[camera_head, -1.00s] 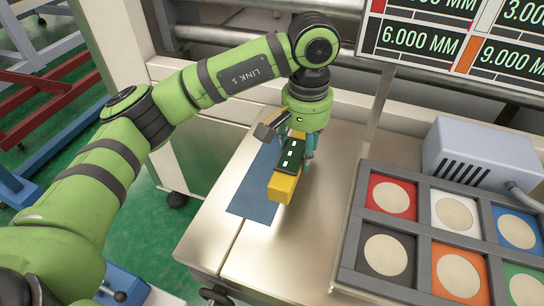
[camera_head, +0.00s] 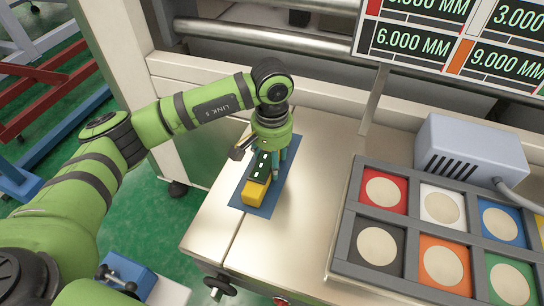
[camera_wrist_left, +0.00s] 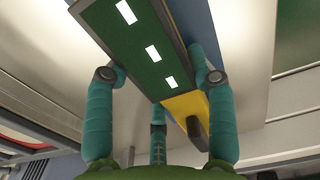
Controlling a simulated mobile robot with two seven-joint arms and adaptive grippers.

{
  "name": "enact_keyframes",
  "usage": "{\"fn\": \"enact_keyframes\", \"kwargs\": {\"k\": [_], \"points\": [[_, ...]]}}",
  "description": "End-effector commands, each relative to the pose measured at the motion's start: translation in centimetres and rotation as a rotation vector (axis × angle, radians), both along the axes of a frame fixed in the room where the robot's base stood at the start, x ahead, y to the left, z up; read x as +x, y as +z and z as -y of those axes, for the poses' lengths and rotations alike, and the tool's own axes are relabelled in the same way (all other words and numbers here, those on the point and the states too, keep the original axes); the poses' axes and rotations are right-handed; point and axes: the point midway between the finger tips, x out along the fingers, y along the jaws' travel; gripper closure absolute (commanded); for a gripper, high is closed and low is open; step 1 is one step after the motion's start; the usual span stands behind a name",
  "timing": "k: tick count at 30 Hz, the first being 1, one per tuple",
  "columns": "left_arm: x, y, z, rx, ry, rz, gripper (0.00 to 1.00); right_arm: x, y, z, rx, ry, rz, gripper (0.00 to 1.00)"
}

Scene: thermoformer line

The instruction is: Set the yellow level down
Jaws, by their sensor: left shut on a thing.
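The yellow level (camera_head: 254,193) has a dark green top face with white marks. In the head view it is over the blue mat (camera_head: 268,208) on the metal table; whether it touches the mat I cannot tell. My left gripper (camera_head: 265,160) is above it, shut on its far part. In the left wrist view, the teal fingers of my left gripper (camera_wrist_left: 158,85) stand on both sides of the level (camera_wrist_left: 140,45), and its yellow side shows below the green face. My right gripper is not in view.
A grey tray (camera_head: 400,278) with coloured compartments holding pale discs sits on the table to the right. A grey-blue box (camera_head: 470,150) with a cable stands behind it. A sign board with thickness figures (camera_head: 460,45) hangs above. Bare metal table (camera_head: 310,190) lies between mat and tray.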

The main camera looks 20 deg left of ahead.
Motion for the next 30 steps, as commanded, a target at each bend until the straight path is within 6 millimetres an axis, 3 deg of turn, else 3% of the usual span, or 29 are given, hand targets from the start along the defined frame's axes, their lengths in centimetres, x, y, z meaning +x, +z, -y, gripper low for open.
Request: {"fn": "enact_keyframes", "kwargs": {"k": [4, 5, 6, 20, 21, 30], "points": [[0.0, -0.4, 0.0, 0.0, 0.0, 0.002, 0.9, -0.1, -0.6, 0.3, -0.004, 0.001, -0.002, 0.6], [0.0, -0.3, 0.0, 0.0, 0.0, 0.0, 0.33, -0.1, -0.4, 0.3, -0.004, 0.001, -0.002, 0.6], [0.0, -0.2, 0.0, 0.0, 0.0, 0.0, 0.21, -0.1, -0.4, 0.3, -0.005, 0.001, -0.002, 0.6], [0.0, 0.4, 0.0, 0.0, 0.001, 0.0, 0.21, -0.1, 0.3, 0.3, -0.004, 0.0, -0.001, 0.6], [0.1, 0.7, 0.0, 0.0, 0.001, 0.003, 0.21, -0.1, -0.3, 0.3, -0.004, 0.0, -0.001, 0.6], [0.1, 6.9, 0.0, 0.0, 0.001, 0.007, 0.21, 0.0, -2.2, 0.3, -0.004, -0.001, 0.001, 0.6]]}}
